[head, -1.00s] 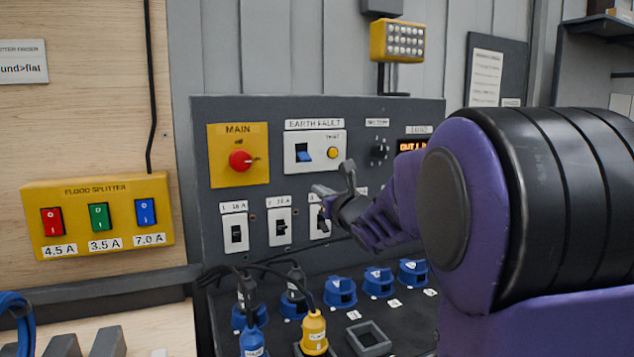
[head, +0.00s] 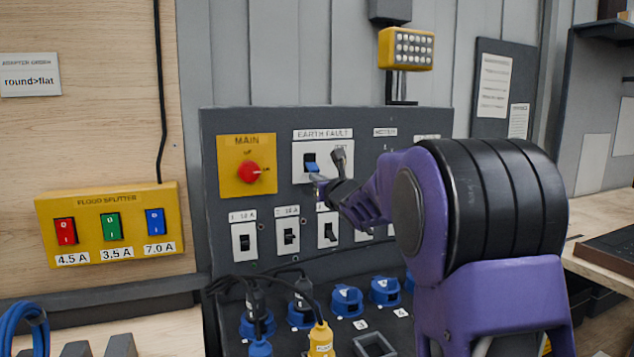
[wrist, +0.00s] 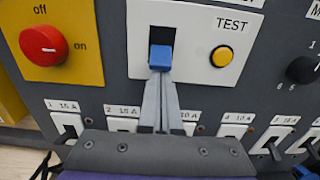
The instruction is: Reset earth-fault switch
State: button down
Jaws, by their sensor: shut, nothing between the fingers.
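The earth-fault switch (head: 311,167) is a blue toggle in a white plate labelled EARTH FAULT on the dark panel. In the wrist view the blue toggle (wrist: 160,57) sits in the lower part of its dark slot, with the slot's upper part empty. My gripper (head: 319,181) is shut and empty, just below the toggle. In the wrist view its fingertips (wrist: 160,83) are together right under the toggle's lower edge; I cannot tell whether they touch it. The yellow TEST button (wrist: 222,56) is right of the toggle; my gripper partly hides that area in the head view.
The red MAIN knob (head: 249,173) on its yellow plate is left of the switch. A row of small breakers (head: 289,237) lies below, close under my gripper. Blue sockets (head: 347,300) and plugged cables stand on the lower ledge. A yellow flood splitter (head: 112,228) is far left.

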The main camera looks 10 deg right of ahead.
jog(key=shift+r+p, duration=0.15)
jog(key=shift+p, duration=0.15)
jog(key=shift+s+g+p, duration=0.1)
jog(key=shift+g+p, duration=0.2)
jog(key=shift+p, duration=0.15)
